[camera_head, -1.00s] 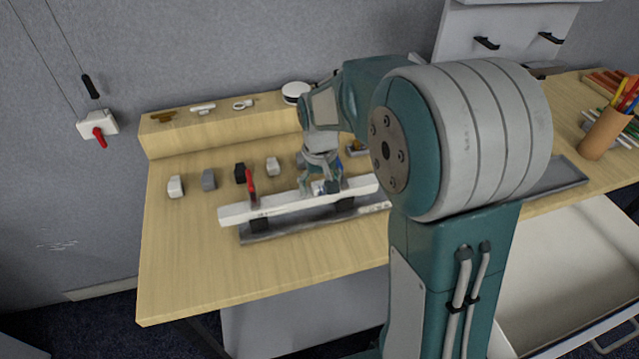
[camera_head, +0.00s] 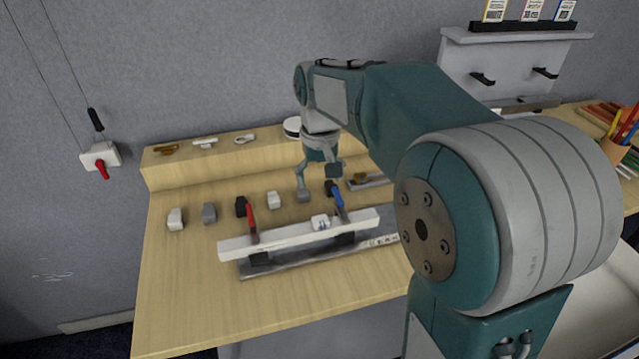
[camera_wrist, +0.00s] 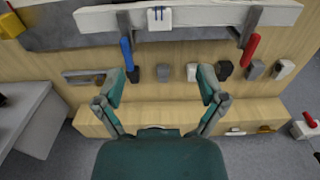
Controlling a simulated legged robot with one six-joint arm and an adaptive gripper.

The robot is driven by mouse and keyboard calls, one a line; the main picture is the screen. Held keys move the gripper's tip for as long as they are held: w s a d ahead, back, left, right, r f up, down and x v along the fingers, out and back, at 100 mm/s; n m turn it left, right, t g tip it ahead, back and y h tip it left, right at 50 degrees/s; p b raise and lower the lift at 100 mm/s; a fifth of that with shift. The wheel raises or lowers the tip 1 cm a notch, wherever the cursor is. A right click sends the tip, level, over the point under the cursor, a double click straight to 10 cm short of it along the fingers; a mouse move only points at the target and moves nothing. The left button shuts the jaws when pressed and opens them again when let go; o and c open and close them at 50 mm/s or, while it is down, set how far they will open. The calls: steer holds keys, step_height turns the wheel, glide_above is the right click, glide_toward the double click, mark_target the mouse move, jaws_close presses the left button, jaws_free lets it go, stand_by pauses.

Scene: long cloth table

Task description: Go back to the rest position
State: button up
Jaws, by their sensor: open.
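My gripper (camera_head: 320,175) is open and empty above the workbench (camera_head: 180,290). In the wrist view my gripper (camera_wrist: 160,85) has its two fingers spread, with nothing between them. A long white bar (camera_head: 285,236) lies across dark supports on a grey plate (camera_head: 280,265). The bar also shows at the top of the wrist view (camera_wrist: 195,17). A red-handled clamp (camera_head: 251,215) and a blue-handled clamp (camera_head: 338,198) stand at the bar. A small light part (camera_head: 320,222) sits on the bar's top. My fingers are apart from the bar.
Several small grey, white and black blocks (camera_head: 209,212) stand in a row behind the bar. A raised wooden ledge (camera_head: 220,160) at the back carries small parts. A red switch (camera_head: 102,168) hangs on the wall at left. A pencil cup (camera_head: 615,150) stands at right.

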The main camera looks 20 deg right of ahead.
stand_by(0.3)
steer(key=s+r+t, duration=0.1)
steer(key=s+t, duration=0.4)
steer(key=s, duration=1.6)
steer(key=shift+t, duration=0.3)
